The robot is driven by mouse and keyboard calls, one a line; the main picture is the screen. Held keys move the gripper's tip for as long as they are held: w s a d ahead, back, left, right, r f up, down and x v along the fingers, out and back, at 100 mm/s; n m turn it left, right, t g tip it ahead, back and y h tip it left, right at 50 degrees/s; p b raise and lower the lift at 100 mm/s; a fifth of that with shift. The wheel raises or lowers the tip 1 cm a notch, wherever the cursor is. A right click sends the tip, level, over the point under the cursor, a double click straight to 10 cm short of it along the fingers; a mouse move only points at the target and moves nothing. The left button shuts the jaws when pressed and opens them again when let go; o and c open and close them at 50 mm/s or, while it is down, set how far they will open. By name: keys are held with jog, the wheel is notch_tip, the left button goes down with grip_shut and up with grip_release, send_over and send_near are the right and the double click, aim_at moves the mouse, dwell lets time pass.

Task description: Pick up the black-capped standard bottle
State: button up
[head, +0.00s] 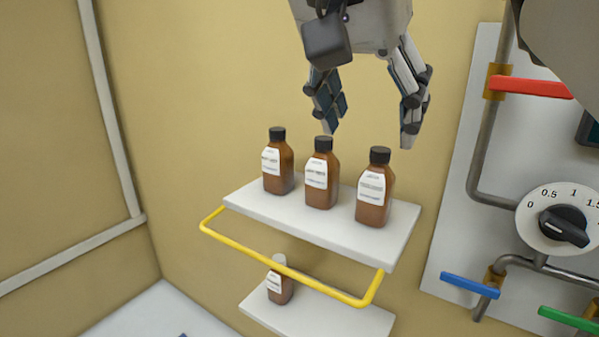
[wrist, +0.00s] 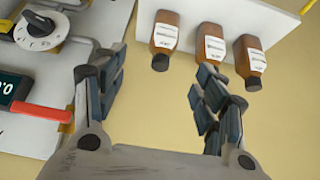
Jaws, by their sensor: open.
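Three brown bottles with black caps and white labels stand upright in a row on the upper white shelf: a left one (head: 278,163), a middle one (head: 321,174) and a right one (head: 374,189). The label print is too small to tell which is the standard bottle. My gripper (head: 370,130) is open and empty, fingers pointing down, above and behind the middle and right bottles. In the wrist view the right bottle (wrist: 165,36) shows beyond the gap between the fingers; the middle bottle (wrist: 210,45) is partly behind one finger, with the left bottle (wrist: 249,60) beside it.
A yellow rail (head: 300,272) runs around the upper shelf's (head: 310,222) front, below its top. A smaller pale-capped bottle (head: 280,284) stands on the lower shelf (head: 320,318). A panel with pipes, a dial (head: 563,222) and coloured levers is at right.

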aim_at(376, 192)
jog(key=x, duration=0.3)
jog(key=b+x, duration=0.1)
jog(key=x, duration=0.2)
jog(key=b+x, duration=0.1)
jog(key=x, duration=0.3)
jog(key=shift+s+f, duration=0.2)
jog(key=shift+s, duration=0.05)
jog(key=shift+a+b+x, duration=0.2)
jog(key=shift+b+x, duration=0.05)
jog(key=shift+x, duration=1.3)
jog(key=shift+a+b+x, duration=0.2)
jog(key=shift+x, duration=1.4)
jog(key=shift+c, duration=0.5)
jog(key=c, duration=1.1)
jog(key=shift+r, duration=0.1)
jog(key=shift+c, duration=0.2)
